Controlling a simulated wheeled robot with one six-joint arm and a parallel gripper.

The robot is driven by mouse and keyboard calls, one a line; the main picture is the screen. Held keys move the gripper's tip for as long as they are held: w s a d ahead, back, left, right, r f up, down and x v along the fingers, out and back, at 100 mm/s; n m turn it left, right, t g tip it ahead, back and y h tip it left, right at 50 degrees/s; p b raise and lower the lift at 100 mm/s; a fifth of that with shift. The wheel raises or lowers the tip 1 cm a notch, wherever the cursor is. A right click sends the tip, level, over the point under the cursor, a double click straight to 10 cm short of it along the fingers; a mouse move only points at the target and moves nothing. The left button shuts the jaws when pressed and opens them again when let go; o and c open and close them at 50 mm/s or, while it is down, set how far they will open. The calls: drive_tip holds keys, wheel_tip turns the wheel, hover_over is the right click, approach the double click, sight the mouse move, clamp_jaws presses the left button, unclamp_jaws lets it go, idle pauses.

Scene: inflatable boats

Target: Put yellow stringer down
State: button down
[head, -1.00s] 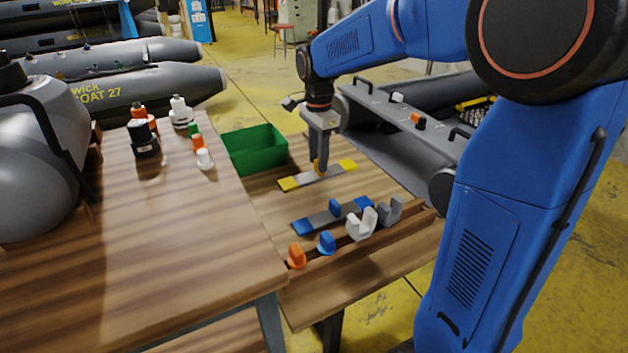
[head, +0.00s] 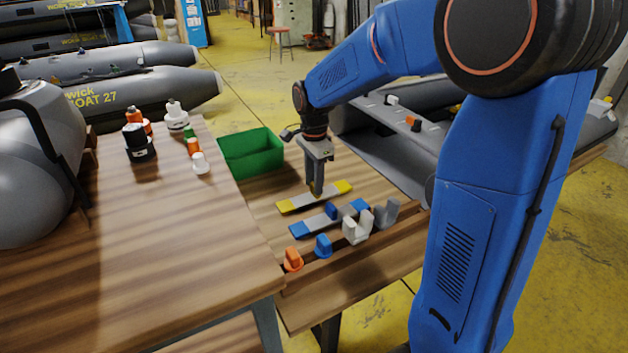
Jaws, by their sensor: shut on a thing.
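The yellow stringer (head: 331,191) is a flat grey bar with yellow ends. It is at the lower wooden bench, just behind the blue-ended stringer (head: 308,225) and roughly parallel to it. My gripper (head: 316,192) points down over the middle of the yellow stringer and is shut on it there. The gripped part is mostly hidden by the fingers. The stringer looks level and at or very near the bench top; I cannot tell whether it touches.
A green bin (head: 252,153) stands behind, to the left. Orange (head: 292,260), blue (head: 323,246) and grey (head: 357,228) pieces line the bench's front. Bottles (head: 139,143) stand on the higher table at left. A grey boat (head: 400,130) lies behind. Bare bench shows right of the stringer.

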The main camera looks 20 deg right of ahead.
drive_tip(key=c, duration=1.3)
unclamp_jaws()
drive_tip(key=shift+o, duration=0.2)
wheel_tip(320, 180, up, 12)
drive_tip(key=s+d+r+n+t, duration=0.15)
drive_tip(key=s+n, duration=0.25)
drive_tip(key=s, duration=0.4)
drive_tip(key=s+d+n+t, duration=0.1)
drive_tip(key=s+d+n, duration=0.25)
drive_tip(key=s, duration=0.45)
drive_tip(key=s+d+f+n+t, duration=0.1)
drive_tip(key=s+f+n, duration=0.2)
drive_tip(key=s, duration=0.4)
drive_tip(key=s+d+f+n+t, duration=0.1)
drive_tip(key=s+f+n, duration=0.2)
drive_tip(key=s+n, duration=0.2)
drive_tip(key=shift+s+f, duration=0.25)
drive_tip(key=shift+s, duration=0.75)
